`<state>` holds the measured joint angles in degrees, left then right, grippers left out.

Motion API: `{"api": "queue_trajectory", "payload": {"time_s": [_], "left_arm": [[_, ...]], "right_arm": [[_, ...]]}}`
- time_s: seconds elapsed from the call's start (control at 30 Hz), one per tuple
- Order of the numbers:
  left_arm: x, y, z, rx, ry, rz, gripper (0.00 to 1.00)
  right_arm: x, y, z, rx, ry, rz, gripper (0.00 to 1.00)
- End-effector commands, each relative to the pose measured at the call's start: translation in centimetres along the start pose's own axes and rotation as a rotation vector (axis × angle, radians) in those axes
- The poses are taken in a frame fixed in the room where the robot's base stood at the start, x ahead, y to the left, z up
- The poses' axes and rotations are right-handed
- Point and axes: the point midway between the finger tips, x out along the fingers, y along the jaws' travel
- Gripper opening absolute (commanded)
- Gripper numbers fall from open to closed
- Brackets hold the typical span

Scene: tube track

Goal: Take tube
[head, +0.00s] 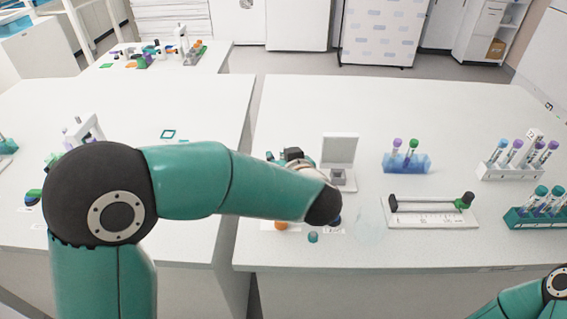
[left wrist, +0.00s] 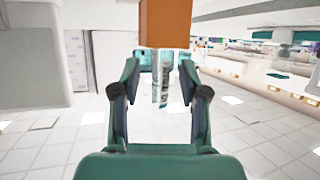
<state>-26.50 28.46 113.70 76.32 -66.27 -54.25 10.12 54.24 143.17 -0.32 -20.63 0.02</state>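A clear tube with a wide orange cap (left wrist: 165,22) stands upright between the fingertips of my left gripper (left wrist: 160,85) in the left wrist view. The fingers lean inward and sit close on both sides of the tube, just below the cap. A pale strip shows on the clear body (left wrist: 160,78). In the head view my left gripper (head: 292,155) is mostly hidden behind its own wrist, above the right-hand table, and I cannot see the held tube there. My right arm shows only at the lower right corner; its gripper is out of view.
An orange piece (head: 281,225) and teal cap (head: 313,237) lie near the front.

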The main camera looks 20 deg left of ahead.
Motion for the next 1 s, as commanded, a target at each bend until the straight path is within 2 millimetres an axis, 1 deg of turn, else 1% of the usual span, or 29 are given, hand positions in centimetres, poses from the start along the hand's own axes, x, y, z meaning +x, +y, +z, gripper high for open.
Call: {"api": "queue_trajectory", "payload": {"time_s": [0.03,0.23,0.57,0.73,0.87,0.97,1.0], "left_arm": [[0.0,0.0,0.0,0.0,0.0,0.0,0.34],[0.0,0.0,0.0,0.0,0.0,0.0,0.0],[-0.1,0.0,-0.1,0.0,0.0,0.0,0.0],[-0.3,0.0,-0.7,-0.002,0.001,0.0,0.0],[-0.8,0.0,-1.8,-0.002,0.002,0.001,0.0],[-1.4,0.0,-3.4,-0.006,0.003,0.002,0.0],[-1.8,0.0,-4.2,-0.005,0.003,0.001,0.0]], "right_arm": [[0.0,0.0,0.0,0.0,0.0,0.0,0.55],[0.0,0.0,0.0,0.0,0.0,0.0,0.55],[0.0,0.0,0.0,0.0,0.0,0.0,0.55],[-0.2,-0.1,0.0,0.0,0.0,0.0,0.55],[-0.5,-0.2,0.0,0.0,0.0,0.0,0.55],[-0.8,-0.3,0.0,0.0,0.0,0.0,0.55],[-1.0,-0.4,0.0,0.0,0.0,0.0,0.55]]}}
